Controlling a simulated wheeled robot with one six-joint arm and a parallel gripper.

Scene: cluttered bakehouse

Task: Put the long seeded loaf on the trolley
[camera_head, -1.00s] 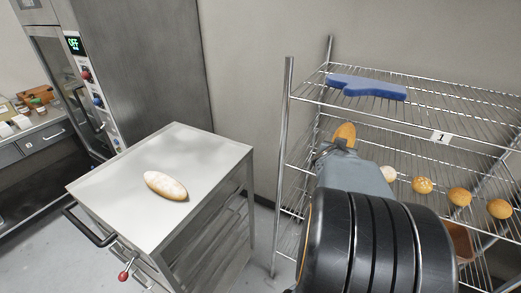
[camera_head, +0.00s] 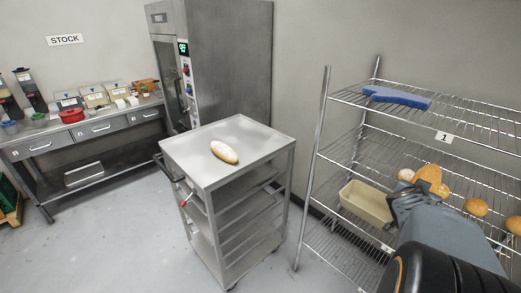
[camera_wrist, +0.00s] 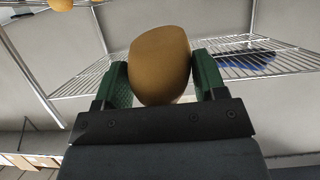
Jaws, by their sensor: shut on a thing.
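My gripper (camera_head: 417,189) is shut on a golden-brown loaf (camera_head: 428,174), held up in front of the wire rack. In the wrist view the loaf (camera_wrist: 160,62) sits between the two green finger pads, with one rounded end showing. I cannot make out seeds on it. The steel trolley (camera_head: 264,138) stands to the left of the gripper, well apart from it. A long, flour-dusted loaf (camera_head: 224,152) lies on the trolley's top.
The wire rack (camera_head: 318,150) has several rolls (camera_head: 475,207), a beige tin (camera_head: 366,203) and a blue object (camera_head: 396,97). A tall steel oven (camera_head: 235,60) stands behind the trolley. A stock bench (camera_head: 85,135) is at left. Floor left of the trolley is clear.

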